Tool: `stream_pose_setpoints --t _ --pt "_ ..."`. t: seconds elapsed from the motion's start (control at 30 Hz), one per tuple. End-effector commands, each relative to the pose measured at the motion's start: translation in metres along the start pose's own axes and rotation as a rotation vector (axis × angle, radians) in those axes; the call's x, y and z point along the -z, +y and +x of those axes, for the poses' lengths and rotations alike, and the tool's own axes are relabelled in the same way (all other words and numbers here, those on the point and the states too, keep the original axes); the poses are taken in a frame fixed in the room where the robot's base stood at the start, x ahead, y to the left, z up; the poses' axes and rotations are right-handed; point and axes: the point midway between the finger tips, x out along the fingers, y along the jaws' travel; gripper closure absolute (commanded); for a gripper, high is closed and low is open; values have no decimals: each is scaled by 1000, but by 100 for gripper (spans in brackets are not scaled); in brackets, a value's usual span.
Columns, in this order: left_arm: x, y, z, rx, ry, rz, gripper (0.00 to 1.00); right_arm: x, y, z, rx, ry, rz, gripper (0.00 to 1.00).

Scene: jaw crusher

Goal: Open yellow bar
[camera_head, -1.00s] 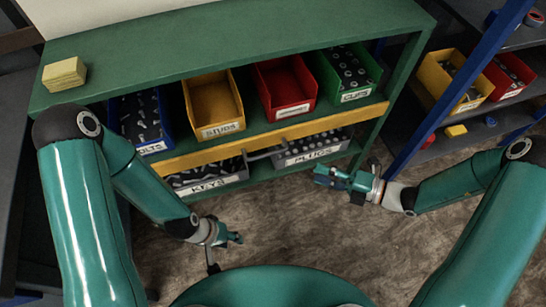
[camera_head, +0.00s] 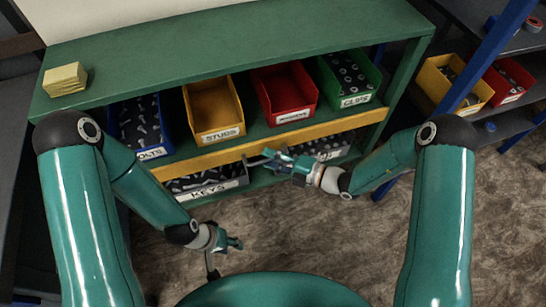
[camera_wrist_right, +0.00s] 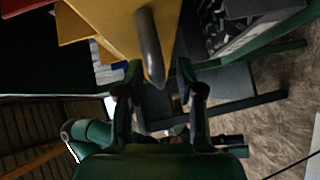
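The yellow bar (camera_head: 350,123) runs across the front of the green shelf unit, between the upper bins and the lower bins. A grey handle (camera_head: 256,161) stands out from its middle. In the right wrist view the handle (camera_wrist_right: 149,45) projects from the yellow bar (camera_wrist_right: 118,25) and lies ahead of the fingers. My right gripper (camera_head: 272,158) is at the handle in the head view. In the wrist view the gripper (camera_wrist_right: 162,88) is open, with its fingers apart on both sides of the handle's line. My left gripper (camera_head: 235,243) hangs low over the floor, away from the bar; its finger opening is unclear.
Blue, yellow, red and green bins (camera_head: 214,108) stand on the shelf above the bar. The grey KEYS bin (camera_head: 212,185) and another grey bin (camera_head: 325,146) sit below it. A yellow block (camera_head: 64,79) lies on top. A blue post (camera_head: 490,50) stands at right.

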Motion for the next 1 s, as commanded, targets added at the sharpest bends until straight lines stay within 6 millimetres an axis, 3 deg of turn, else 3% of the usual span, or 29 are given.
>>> stream_pose_setpoints --t 0.4,0.63,0.77,0.8,1.0 --pt "0 0 0 0 0 0 60 0 0 10 0 0 0 63" --pt "0 0 0 0 0 0 60 0 0 9 0 -1 0 99" --pt "0 0 0 0 0 0 60 0 0 9 0 -1 0 100" --pt "1 0 0 0 2 -2 60 -9 -1 -5 0 -9 1 100" --pt "0 -1 3 0 0 0 60 -2 -2 6 -10 -7 -9 100"
